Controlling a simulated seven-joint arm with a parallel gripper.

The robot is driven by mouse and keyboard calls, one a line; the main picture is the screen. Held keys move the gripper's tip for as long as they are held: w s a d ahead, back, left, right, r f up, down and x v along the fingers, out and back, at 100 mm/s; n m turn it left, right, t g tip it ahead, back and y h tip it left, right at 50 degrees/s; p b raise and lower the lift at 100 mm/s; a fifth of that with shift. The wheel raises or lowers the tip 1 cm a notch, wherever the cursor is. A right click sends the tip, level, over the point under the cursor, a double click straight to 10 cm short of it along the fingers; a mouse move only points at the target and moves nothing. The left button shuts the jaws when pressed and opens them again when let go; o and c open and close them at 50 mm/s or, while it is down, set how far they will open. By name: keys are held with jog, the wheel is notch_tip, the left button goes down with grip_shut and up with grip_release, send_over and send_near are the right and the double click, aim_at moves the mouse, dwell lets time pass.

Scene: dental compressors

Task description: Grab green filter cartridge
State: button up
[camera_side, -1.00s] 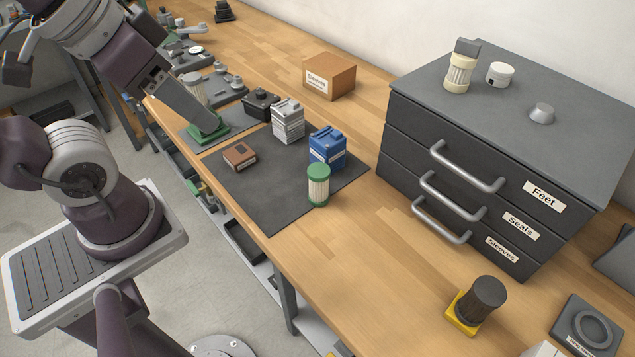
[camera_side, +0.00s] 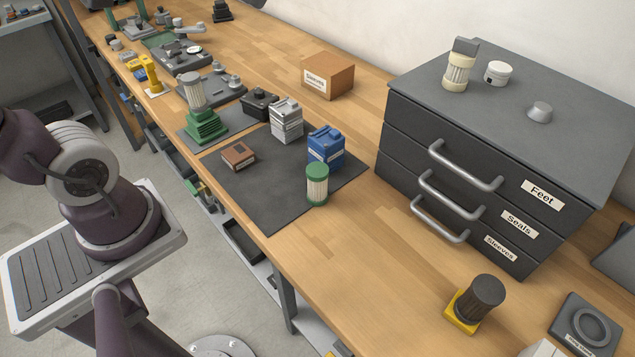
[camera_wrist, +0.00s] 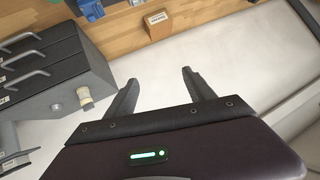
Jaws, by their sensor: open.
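The green filter cartridge (camera_side: 317,184) has a green cap, a cream pleated body and a green base. It stands upright near the right front part of the dark mat (camera_side: 256,201) in the side view, just in front of the blue box (camera_side: 326,148). My gripper (camera_wrist: 158,76) shows in the wrist view with its two fingers spread and nothing between them. It is out of the side view. The wrist view does not show the green cartridge.
The drawer cabinet (camera_side: 459,170) stands at the right with a cream filter (camera_side: 459,66) on top. Grey (camera_side: 287,120) and brown (camera_side: 238,155) boxes are on the mat. A cream filter on a green base (camera_side: 203,108) stands to the left.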

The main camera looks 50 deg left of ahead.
jog(key=w+r+m+t, duration=0.3)
jog(key=w+t, duration=0.1)
jog(key=w, duration=0.4)
jog(key=m+g+h, duration=0.7)
jog(key=m+h, duration=0.2)
jog(key=h, duration=0.7)
send_over(327, 187)
jog(key=s+a, duration=0.1)
jog(key=a, duration=0.1)
notch_tip(327, 187, down, 9)
jog(key=shift+t, duration=0.3)
notch_tip(327, 187, down, 29)
jog(key=shift+w+r, duration=0.1)
jog(key=shift+w+d, duration=0.5)
jog(key=shift+d, duration=0.3)
jog(key=shift+w+d+f, duration=0.3)
jog(key=shift+w+d, duration=0.05)
jog(key=shift+d, duration=0.05)
grip_shut()
